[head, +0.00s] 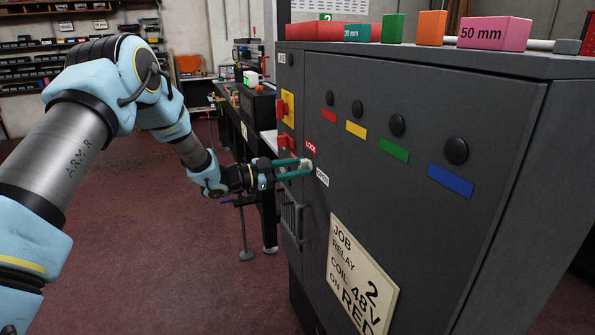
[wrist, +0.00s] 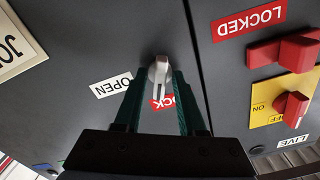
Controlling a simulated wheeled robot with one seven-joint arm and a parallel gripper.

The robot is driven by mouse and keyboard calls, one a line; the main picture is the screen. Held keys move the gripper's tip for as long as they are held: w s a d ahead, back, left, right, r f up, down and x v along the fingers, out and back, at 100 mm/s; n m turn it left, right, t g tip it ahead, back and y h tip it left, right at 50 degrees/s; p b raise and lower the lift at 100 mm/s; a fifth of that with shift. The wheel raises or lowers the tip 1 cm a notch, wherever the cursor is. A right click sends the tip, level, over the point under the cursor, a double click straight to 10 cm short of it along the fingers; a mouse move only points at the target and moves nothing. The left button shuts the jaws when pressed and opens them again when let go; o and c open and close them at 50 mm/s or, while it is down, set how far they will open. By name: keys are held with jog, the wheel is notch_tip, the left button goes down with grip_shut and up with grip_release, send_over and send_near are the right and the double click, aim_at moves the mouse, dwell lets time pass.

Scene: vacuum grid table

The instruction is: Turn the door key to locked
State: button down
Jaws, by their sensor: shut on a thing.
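The silver door key (wrist: 159,71) sits in the dark grey cabinet door, upright in the wrist view between my gripper's teal fingers. My gripper (head: 300,168) is shut on the key at the door face; it also shows in the wrist view (wrist: 160,85). In the head view the key is mostly hidden by the fingers. A red LOCK label (head: 310,146) is just above the key, and a white OPEN label (head: 322,176) is just below it. In the wrist view the key's lower end overlaps the LOCK label (wrist: 162,103); its exact turn angle is hard to tell.
A red LOCKED plate (wrist: 250,19) and a red rotary switch on a yellow plate (wrist: 281,105) are beside the door seam. A door handle (head: 291,220) is below my gripper. Several round knobs and a JOB sign (head: 357,277) are on the door.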

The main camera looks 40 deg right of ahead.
jog(key=n, duration=0.4)
jog(key=shift+n, duration=0.4)
jog(key=shift+f, duration=0.1)
dwell(0.3)
jog(key=c, duration=0.8)
grip_release()
jog(key=shift+c, duration=0.2)
jog(key=b+v, duration=0.2)
jog(key=v, duration=0.9)
jog(key=shift+b, duration=0.3)
